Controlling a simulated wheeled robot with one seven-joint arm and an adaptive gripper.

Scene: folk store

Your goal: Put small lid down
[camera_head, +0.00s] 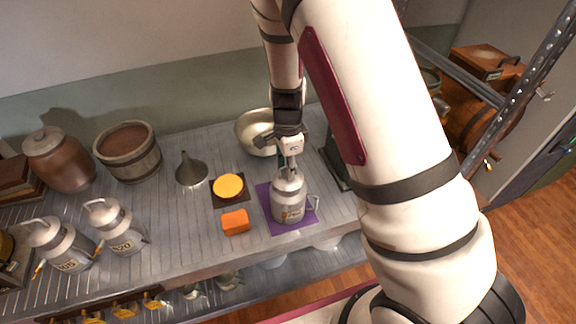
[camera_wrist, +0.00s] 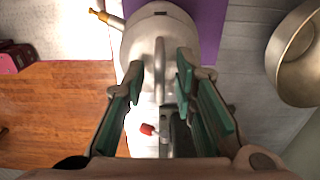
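My gripper (camera_wrist: 159,75) points down at the grey metal can (camera_head: 289,203), which stands on the purple mat (camera_head: 266,209). The can also shows in the wrist view (camera_wrist: 150,38), with a brass tap at its side. In the wrist view the green-padded fingers stand apart on either side of a thin grey upright handle (camera_wrist: 159,62), with gaps visible on both sides. I cannot tell whether this handle belongs to a small lid or to the can itself. In the head view my gripper (camera_head: 289,170) hides part of the can's top.
An orange-yellow disc (camera_head: 229,186) lies on a dark square, with an orange block (camera_head: 236,222) near it. A metal bowl (camera_head: 252,131) stands behind my gripper. A funnel (camera_head: 190,171), a wooden tub (camera_head: 128,154) and two more cans (camera_head: 115,227) are to the left.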

